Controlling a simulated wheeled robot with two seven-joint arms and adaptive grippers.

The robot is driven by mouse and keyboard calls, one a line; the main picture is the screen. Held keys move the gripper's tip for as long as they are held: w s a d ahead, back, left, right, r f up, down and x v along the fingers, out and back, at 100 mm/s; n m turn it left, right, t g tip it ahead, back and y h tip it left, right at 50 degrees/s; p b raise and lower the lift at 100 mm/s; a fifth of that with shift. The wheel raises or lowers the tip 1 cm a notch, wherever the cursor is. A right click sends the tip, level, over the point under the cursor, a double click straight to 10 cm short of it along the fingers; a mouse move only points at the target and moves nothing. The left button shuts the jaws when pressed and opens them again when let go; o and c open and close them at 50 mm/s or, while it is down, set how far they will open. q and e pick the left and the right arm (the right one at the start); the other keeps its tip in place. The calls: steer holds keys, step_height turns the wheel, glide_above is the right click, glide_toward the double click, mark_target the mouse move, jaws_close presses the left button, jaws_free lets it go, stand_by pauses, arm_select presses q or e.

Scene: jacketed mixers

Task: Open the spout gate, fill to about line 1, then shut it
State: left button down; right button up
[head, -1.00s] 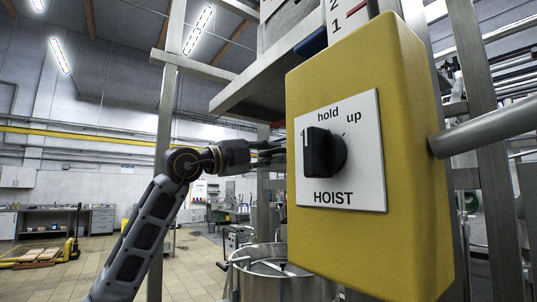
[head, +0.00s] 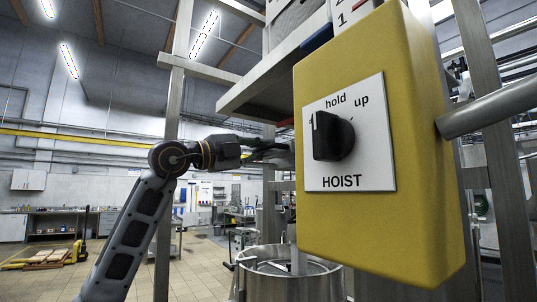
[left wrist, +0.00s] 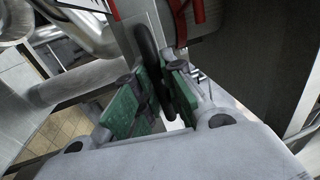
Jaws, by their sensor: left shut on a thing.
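In the head view my left gripper (head: 268,152) reaches in from the left, its tips partly hidden behind the yellow hoist box. In the left wrist view its green-padded fingers (left wrist: 157,97) are shut on a black handle (left wrist: 146,45), probably the spout gate's. The spout itself is hidden in the head view. Part of a white scale (head: 347,12) with marks 1 and 2 shows at the top. Below stands an open steel vat (head: 285,283). A pale vertical strip (head: 299,262) shows at its mouth, possibly a falling stream. My right gripper is not in view.
The yellow hoist box (head: 430,200), with its black knob (head: 332,136), fills the right foreground close to my left gripper. A steel post (head: 172,110) rises beside my left arm. A pallet truck (head: 60,257) stands far left; the tiled floor between is clear.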

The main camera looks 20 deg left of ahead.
arm_select(q)
steer(key=shift+w+d+f, duration=0.1)
steer(key=c, duration=1.5)
jaws_free()
steer(key=shift+s+a, duration=0.2)
steer(key=shift+s+a+f, duration=0.1)
steer(key=shift+s+a, duration=0.25)
steer(key=shift+s, duration=0.1)
steer(key=shift+v, duration=5.15)
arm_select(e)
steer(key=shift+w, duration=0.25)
